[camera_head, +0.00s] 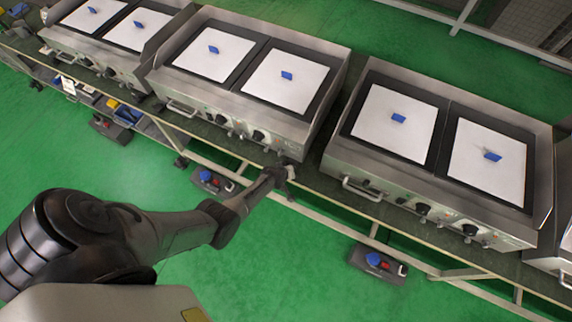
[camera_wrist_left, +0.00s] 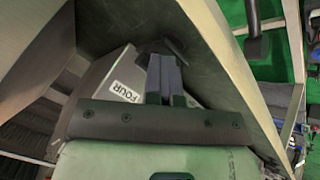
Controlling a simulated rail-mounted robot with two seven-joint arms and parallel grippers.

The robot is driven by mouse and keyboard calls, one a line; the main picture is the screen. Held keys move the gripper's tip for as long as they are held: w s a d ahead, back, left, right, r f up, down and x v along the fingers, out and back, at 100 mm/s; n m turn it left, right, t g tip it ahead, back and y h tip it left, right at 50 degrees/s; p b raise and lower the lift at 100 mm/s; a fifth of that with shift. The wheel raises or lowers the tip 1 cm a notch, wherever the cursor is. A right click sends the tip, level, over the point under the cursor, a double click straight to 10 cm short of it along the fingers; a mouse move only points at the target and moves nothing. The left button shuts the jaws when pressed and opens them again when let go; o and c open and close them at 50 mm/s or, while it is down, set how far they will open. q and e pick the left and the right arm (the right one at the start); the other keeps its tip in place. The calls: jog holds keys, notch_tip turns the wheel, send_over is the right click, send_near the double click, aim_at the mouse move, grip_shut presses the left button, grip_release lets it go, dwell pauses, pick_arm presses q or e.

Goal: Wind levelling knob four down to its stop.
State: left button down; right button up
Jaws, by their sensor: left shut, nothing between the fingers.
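My left gripper (camera_head: 287,172) is at the front edge of the bench, below the right front corner of the middle heating unit (camera_head: 300,128). In the left wrist view my left gripper (camera_wrist_left: 165,62) has its two dark fingers together with nothing between them. A white label reading FOUR (camera_wrist_left: 125,91) is on a grey metal part just left of the fingers. A dark, flat, knob-like part (camera_wrist_left: 172,46) shows just beyond the fingertips, partly hidden by them. I cannot tell whether the fingers touch it. My right gripper is not in view.
Another heating unit (camera_head: 431,158) stands to the right on the same bench, with a narrow gap between the two. Black boxes with blue and red parts (camera_head: 378,263) sit below the bench. The green floor (camera_head: 235,270) in front is clear.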

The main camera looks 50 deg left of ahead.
pick_arm(q)
jog(key=shift+d+f, duration=0.25)
jog(key=shift+d, duration=0.15)
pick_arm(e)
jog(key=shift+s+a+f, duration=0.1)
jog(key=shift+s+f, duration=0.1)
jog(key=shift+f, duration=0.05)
pick_arm(q)
jog(key=shift+s+a+f+b, duration=0.15)
jog(key=shift+a+f+b, duration=0.2)
jog(key=shift+b, duration=0.2)
jog(key=s+d+r+p, duration=0.6)
jog(key=r+p, duration=0.2)
jog(key=r, duration=0.1)
jog(key=shift+s+d+p, duration=0.3)
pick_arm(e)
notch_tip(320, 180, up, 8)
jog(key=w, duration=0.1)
